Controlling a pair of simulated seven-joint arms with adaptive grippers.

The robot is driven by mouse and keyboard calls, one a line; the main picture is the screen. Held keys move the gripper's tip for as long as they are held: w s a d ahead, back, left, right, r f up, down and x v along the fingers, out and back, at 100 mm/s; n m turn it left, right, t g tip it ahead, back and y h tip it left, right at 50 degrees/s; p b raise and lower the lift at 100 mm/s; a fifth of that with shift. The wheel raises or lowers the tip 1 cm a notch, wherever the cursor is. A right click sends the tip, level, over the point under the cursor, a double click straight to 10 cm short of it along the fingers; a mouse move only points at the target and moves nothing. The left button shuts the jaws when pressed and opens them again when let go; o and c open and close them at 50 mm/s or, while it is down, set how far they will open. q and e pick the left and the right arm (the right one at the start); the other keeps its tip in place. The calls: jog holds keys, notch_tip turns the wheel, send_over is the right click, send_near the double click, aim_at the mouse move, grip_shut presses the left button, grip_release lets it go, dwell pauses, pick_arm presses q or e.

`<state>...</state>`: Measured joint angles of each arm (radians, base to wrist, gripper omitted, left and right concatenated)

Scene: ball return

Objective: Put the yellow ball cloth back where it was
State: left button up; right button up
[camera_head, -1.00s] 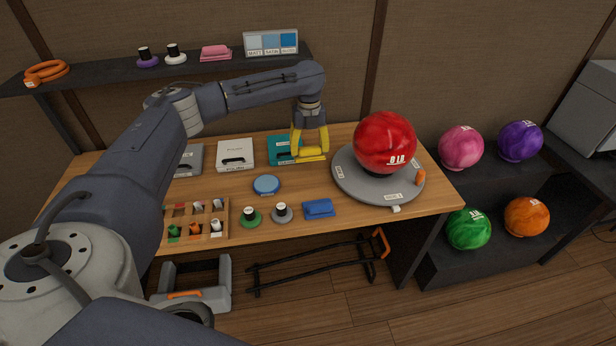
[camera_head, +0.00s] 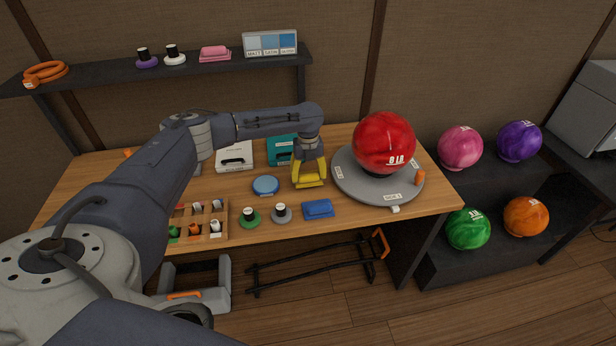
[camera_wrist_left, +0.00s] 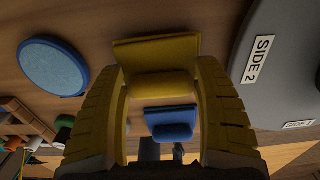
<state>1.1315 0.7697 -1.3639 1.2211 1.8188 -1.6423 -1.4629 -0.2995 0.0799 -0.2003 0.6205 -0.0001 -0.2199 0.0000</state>
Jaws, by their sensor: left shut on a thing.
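The yellow ball cloth (camera_wrist_left: 158,52) is between the fingers of my left gripper (camera_wrist_left: 160,112) in the left wrist view, and the gripper is shut on it. In the head view, my left gripper (camera_head: 309,177) points down over the table between the blue round pad and the turntable. The cloth (camera_head: 311,184) shows at its fingertips; both are yellow, so their border is hard to see. I cannot tell whether the cloth touches the table. A blue cloth (camera_head: 318,209) lies just in front and also shows in the left wrist view (camera_wrist_left: 172,122). My right gripper is not in view.
The grey turntable (camera_head: 350,188) with a red ball (camera_head: 384,142) stands close on the right. The blue round pad (camera_head: 266,185) lies to the left. Teal (camera_head: 279,150) and white cases (camera_head: 234,155) are behind. A wooden tray (camera_head: 224,228) and handled pads (camera_head: 250,218) line the front.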

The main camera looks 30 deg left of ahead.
pick_arm(q)
jog(key=shift+f, duration=0.5)
jog(key=shift+f, duration=0.15)
jog(key=o, duration=1)
notch_tip(320, 180, up, 12)
jog(key=shift+a+r, duration=0.1)
jog(key=shift+r, duration=0.1)
